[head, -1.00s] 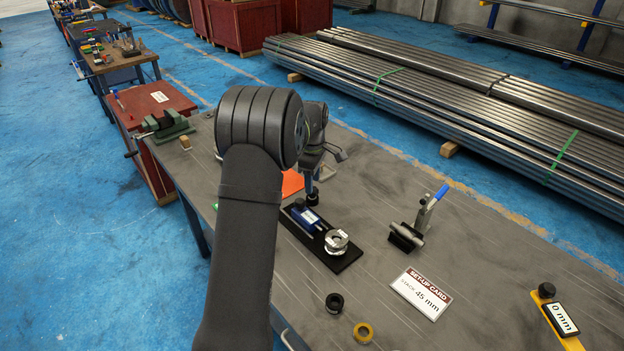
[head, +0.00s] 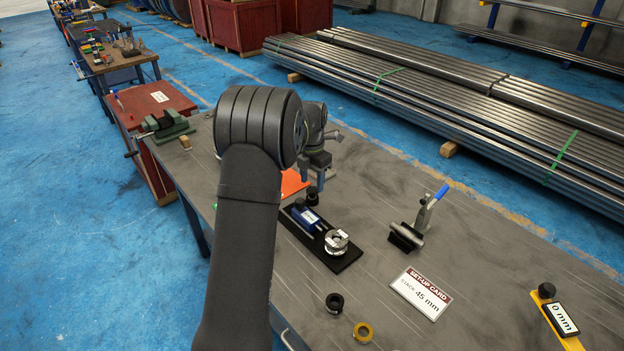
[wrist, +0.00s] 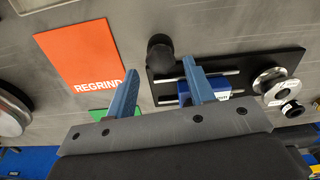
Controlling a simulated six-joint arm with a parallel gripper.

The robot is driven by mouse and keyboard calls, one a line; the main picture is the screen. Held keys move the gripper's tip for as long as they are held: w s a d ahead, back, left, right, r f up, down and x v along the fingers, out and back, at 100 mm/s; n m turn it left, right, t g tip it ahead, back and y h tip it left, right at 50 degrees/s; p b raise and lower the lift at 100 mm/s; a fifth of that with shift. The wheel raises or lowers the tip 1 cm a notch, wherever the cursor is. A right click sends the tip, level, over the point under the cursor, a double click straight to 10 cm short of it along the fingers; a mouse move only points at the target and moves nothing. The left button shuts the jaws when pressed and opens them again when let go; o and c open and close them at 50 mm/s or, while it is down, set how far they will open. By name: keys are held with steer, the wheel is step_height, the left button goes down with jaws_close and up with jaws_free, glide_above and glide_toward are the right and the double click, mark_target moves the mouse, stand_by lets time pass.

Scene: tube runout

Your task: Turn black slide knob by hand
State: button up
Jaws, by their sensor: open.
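The black slide knob (head: 312,195) stands upright at the far left end of the black slide base (head: 343,264). In the wrist view the knob (wrist: 160,52) shows as a dark round top between and just beyond my fingertips. My gripper (wrist: 160,67) is open and empty, its two blue-grey fingers spread either side of the knob's line. In the head view my gripper (head: 313,181) hangs just above the knob, apart from it as far as I can tell. A blue block (head: 304,217) sits on the slide, with steel rings (head: 336,241) at the near end.
An orange REGRIND card (wrist: 87,55) lies beside the slide. A blue-handled clamp (head: 408,235), the set-up card reading 45 mm (head: 421,293), a black ring (head: 334,303) and a brass ring (head: 363,332) lie on the bench. Bench space between them is clear.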

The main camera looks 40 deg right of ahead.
steer(key=shift+n, duration=1)
steer(key=shift+f, duration=0.1)
steer(key=shift+f, duration=0.95)
